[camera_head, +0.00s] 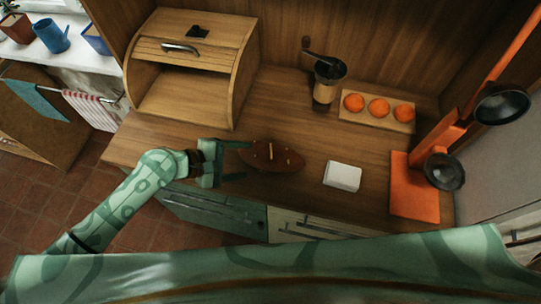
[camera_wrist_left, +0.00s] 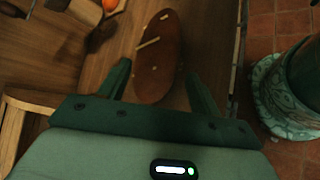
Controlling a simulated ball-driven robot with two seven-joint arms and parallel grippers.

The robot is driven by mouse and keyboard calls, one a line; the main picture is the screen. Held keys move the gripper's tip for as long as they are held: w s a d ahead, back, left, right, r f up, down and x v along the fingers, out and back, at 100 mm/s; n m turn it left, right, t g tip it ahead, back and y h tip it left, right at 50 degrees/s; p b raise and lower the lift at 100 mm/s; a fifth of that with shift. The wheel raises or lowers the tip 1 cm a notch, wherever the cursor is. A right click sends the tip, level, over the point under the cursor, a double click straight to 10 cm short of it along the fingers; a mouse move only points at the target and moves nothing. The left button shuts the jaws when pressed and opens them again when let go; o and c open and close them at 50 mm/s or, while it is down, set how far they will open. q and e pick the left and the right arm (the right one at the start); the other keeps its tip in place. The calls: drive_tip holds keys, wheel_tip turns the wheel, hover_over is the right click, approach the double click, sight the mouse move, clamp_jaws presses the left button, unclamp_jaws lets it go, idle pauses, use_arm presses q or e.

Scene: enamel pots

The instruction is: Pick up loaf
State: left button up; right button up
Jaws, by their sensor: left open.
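The loaf (camera_head: 272,158) is a brown oval with pale slashes on top, lying on the wooden counter near its front edge. It also shows in the left wrist view (camera_wrist_left: 157,60), its near end between the fingers. My left gripper (camera_head: 246,160) comes in from the left and is open, with its fingers at the loaf's left end. In the left wrist view the fingers (camera_wrist_left: 158,72) stand on either side of that end, with gaps visible. My right gripper is not in view.
An open wooden bread box (camera_head: 190,65) stands behind left. A grinder (camera_head: 326,82) and a board (camera_head: 374,119) with orange round fruit are at the back. A white block (camera_head: 342,176) lies right of the loaf. An orange stand (camera_head: 413,190) with black discs is farther right.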

sight(265, 159)
use_arm(q)
drive_tip(key=b+x, duration=0.1)
drive_tip(key=x, duration=0.6)
drive_tip(key=shift+s+d+f, duration=0.1)
drive_tip(key=shift+d, duration=0.15)
drive_tip(key=c, duration=0.9)
